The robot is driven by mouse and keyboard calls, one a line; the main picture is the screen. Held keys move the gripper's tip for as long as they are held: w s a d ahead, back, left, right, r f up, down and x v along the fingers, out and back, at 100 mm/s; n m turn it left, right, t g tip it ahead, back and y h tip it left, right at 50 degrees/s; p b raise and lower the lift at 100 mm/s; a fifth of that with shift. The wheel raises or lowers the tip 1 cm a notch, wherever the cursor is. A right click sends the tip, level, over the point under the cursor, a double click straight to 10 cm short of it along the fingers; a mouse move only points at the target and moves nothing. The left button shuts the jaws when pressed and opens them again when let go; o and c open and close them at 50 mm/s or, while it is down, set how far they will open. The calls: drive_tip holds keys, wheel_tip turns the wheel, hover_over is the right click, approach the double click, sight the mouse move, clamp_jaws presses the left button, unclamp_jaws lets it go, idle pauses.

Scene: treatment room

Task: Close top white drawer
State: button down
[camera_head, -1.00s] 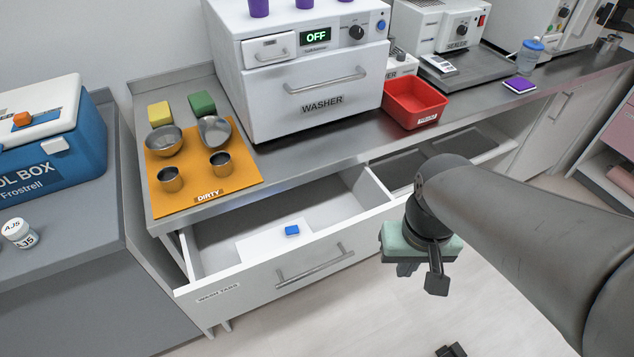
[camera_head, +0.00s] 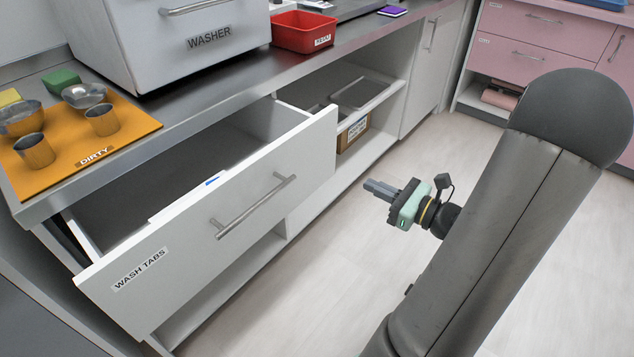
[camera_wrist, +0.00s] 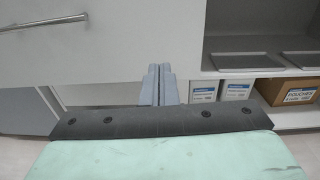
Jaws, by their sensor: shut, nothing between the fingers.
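The top white drawer (camera_head: 163,263), labelled WASH TABS, stands pulled out below the counter in the head view. Its bar handle (camera_head: 255,206) runs across the front panel. A small blue item (camera_head: 212,181) shows just over the panel's top edge; the rest of the inside is partly hidden. My gripper (camera_head: 368,188) is shut and empty, to the right of the drawer front and apart from it, pointing left. In the wrist view the shut fingers (camera_wrist: 158,84) point toward the drawer front (camera_wrist: 100,60), near its right end, with the handle (camera_wrist: 42,23) at upper left.
The washer (camera_head: 175,40), a red bin (camera_head: 303,31) and an orange mat (camera_head: 130,118) with metal cups and bowls are on the counter. An open shelf with trays and a box (camera_head: 352,133) is right of the drawer. Floor in front is clear.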

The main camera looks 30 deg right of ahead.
drive_tip(key=b, duration=0.3)
approach(320, 156)
drive_tip(key=shift+m+h, duration=0.3)
drive_tip(key=x, duration=0.7)
drive_tip(key=shift+s+a, duration=0.15)
drive_tip(key=shift+a, duration=0.05)
